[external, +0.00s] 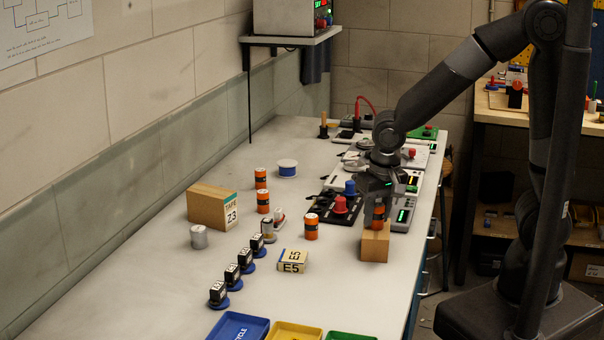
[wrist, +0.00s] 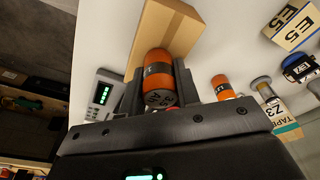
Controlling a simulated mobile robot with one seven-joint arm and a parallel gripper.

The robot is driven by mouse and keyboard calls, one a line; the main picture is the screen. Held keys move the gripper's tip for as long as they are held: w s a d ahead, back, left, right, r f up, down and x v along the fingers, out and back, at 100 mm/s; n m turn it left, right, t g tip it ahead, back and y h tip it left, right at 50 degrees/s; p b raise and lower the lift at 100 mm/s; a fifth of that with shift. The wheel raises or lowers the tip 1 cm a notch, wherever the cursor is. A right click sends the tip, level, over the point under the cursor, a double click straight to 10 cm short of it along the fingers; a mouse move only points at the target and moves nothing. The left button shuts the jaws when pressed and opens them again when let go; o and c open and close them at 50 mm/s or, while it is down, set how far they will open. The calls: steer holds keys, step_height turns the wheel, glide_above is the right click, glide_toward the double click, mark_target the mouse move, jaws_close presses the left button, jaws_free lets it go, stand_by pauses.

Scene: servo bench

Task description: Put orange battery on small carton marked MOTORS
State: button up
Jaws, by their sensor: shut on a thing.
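My gripper (external: 378,207) is shut on an orange battery with dark bands (external: 377,217), held upright at a small brown carton (external: 374,247) near the bench's right edge. The battery's lower end is at the carton's top; I cannot tell whether it rests on it or hovers just above. In the wrist view the battery (wrist: 159,84) sits between the two fingers of my gripper (wrist: 158,78), with the plain carton (wrist: 166,32) beyond it. No MOTORS marking shows on the carton's visible faces.
Other orange batteries (external: 311,227) stand to the left. A carton marked Z3 (external: 208,207), a small box marked E5 (external: 292,262) and several servos (external: 219,294) are on the bench (external: 150,275). A black panel with red and blue knobs (external: 327,207) lies just left of my gripper.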

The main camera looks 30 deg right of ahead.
mark_target(382, 207)
steer(key=o, duration=1)
steer(key=shift+o, duration=0.2)
steer(key=r, duration=0.4)
steer(key=s+r, duration=0.1)
steer(key=r, duration=0.7)
steer(key=shift+s, duration=0.4)
steer(key=shift+d+r, duration=0.1)
steer(key=s+d+r+t, duration=0.1)
steer(key=d+r+t, duration=0.1)
steer(key=d, duration=1)
steer(key=s+d+r+t, duration=0.1)
steer(key=d+r, duration=0.1)
steer(key=d, duration=1)
steer(key=shift+s+d+t, duration=0.3)
steer(key=shift+s+t, duration=0.05)
steer(key=shift+t, duration=0.05)
